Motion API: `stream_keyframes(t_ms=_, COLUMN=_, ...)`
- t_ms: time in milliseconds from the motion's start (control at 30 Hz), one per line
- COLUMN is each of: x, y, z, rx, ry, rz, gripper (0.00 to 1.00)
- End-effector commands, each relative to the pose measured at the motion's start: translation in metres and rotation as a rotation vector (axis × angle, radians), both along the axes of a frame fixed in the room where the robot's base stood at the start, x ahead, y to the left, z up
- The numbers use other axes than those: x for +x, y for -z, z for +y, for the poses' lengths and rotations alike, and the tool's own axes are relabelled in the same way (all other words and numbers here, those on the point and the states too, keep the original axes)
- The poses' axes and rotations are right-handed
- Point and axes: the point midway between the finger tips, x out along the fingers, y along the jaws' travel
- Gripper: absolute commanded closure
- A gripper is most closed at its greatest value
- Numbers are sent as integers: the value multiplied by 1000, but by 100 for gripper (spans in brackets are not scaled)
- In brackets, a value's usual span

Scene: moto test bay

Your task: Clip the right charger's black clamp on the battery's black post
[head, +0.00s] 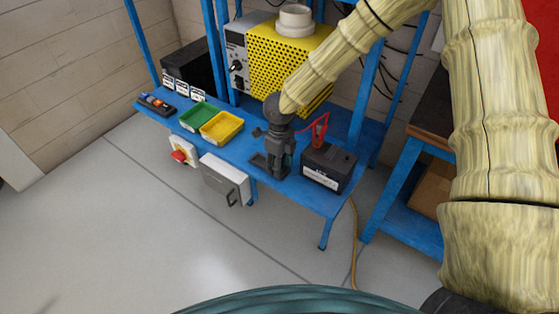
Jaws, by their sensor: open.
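The dark battery (345,167) with a white label stands at the right end of the blue bench. A red clamp (319,130) with a red cable stands at its top. My gripper (277,172) points down just left of the battery, low over the bench, and is open. A small flat dark shape (257,160) lies against its left side; I cannot tell whether this is the black clamp. The battery's black post cannot be made out. A yellow perforated unit (290,66) with a grey dial panel stands behind; I cannot tell whether it is the right charger.
The blue bench (232,155) holds a green tray (197,116), a yellow tray (222,127) and a small dark device (157,103). A black box (190,66) stands at back left. Blue uprights rise near the arm. A second blue table (405,195) stands at right.

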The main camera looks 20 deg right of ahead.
Motion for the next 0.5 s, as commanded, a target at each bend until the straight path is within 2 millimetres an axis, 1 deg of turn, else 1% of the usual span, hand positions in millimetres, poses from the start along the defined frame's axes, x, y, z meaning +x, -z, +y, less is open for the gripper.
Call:
stream_keyframes(t_ms=200, x=0, y=0, z=1, rx=0, ry=0, rz=0, gripper=54)
stream_keyframes(t_ms=267, x=0, y=0, z=1, rx=0, ry=0, rz=0, gripper=63)
stream_keyframes(t_ms=400, x=0, y=-1, z=0, rx=0, ry=0, rz=0, gripper=88)
stream_keyframes(t_ms=467, x=0, y=-1, z=0, rx=0, ry=0, rz=0, gripper=99)
stream_keyframes(t_ms=500, x=0, y=-1, z=0, rx=0, ry=0, rz=0, gripper=100)
